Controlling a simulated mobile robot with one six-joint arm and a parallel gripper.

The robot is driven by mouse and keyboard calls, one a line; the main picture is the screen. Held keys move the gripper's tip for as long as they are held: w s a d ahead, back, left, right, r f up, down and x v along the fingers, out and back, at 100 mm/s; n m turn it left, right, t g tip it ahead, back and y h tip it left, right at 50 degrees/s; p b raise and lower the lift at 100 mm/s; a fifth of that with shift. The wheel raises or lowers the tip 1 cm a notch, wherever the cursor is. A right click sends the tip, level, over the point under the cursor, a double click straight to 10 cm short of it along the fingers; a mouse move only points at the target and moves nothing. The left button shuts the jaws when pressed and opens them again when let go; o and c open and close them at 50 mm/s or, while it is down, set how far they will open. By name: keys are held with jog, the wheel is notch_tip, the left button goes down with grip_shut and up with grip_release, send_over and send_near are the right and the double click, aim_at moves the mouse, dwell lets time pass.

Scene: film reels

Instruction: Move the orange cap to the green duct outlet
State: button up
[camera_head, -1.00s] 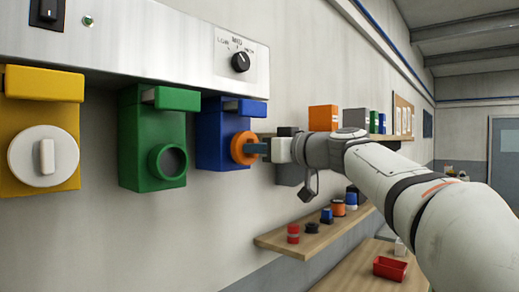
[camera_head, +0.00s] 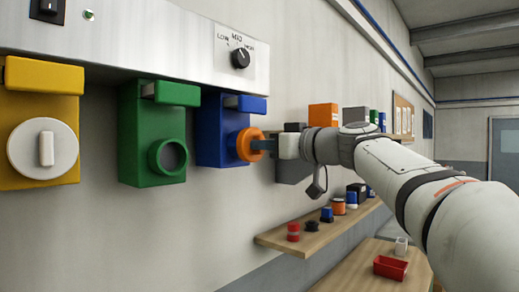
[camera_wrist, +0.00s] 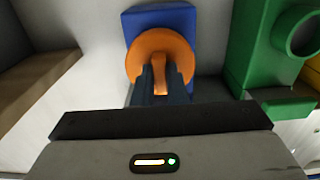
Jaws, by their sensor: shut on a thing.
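The orange cap (camera_head: 249,144) is a round disc with a raised grip bar, at the front of the blue duct outlet (camera_head: 210,137). My gripper (camera_head: 268,146) is shut on the cap's bar. In the wrist view the two dark fingers (camera_wrist: 161,82) pinch the bar of the orange cap (camera_wrist: 161,45), with the blue outlet (camera_wrist: 165,16) behind. In the head view the cap stands a little out from the blue box; I cannot tell whether it still touches the opening. The green duct outlet (camera_head: 152,150) has an open round mouth, left of the blue one. It also shows in the wrist view (camera_wrist: 262,50).
A yellow outlet (camera_head: 60,87) with a white cap (camera_head: 42,150) is at far left. A grey panel (camera_head: 180,40) with a dial runs above. A wooden shelf (camera_head: 310,238) with spools and a red tray (camera_head: 390,268) are below right. The wall below the outlets is clear.

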jog(key=b+v, duration=0.3)
jog(key=v, duration=0.2)
jog(key=shift+s, duration=0.1)
dwell(0.6)
dwell(1.6)
